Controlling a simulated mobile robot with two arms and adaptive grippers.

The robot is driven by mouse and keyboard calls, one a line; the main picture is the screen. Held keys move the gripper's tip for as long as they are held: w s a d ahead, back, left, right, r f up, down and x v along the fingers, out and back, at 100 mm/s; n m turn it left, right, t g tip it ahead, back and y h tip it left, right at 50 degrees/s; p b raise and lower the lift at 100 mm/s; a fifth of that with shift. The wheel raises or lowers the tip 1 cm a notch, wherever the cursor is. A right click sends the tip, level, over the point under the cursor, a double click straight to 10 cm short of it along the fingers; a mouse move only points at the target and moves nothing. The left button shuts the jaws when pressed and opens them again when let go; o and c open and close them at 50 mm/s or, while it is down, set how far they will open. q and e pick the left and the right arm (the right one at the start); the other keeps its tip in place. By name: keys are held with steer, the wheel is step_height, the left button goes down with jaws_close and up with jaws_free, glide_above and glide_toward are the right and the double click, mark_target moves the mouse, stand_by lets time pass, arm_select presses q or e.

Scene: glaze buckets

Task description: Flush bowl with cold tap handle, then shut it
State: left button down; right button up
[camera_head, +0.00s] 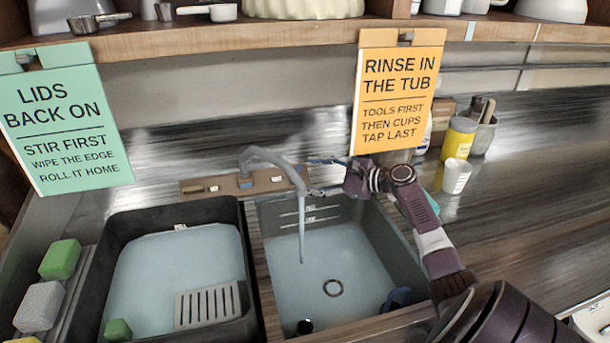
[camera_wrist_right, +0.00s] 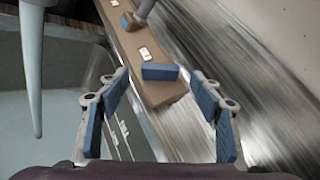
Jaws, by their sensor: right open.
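The grey tap (camera_head: 270,158) rises from a wooden block (camera_head: 215,186). A stream (camera_head: 302,235) runs from its spout into the right basin (camera_head: 385,240); it also shows in the right wrist view (camera_wrist_right: 32,70). A blue handle (camera_wrist_right: 160,72) sits on the near end of the block. My right gripper (camera_wrist_right: 160,78) is open, with one finger on each side of that handle and gaps showing. In the head view my right gripper (camera_head: 332,184) is small and partly hidden beside the tap. No bowl is clearly identifiable; a blue rounded piece (camera_head: 397,298) lies in the right basin. My left gripper is not in view.
The left basin (camera_head: 115,225) holds water and a slotted grey plate (camera_head: 207,305). Sponges (camera_head: 62,258) lie at its left. A yellow jar (camera_head: 458,138) and white cup (camera_head: 455,176) stand at right.

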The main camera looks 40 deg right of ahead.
steer(key=v, duration=0.9)
steer(key=shift+r, duration=0.1)
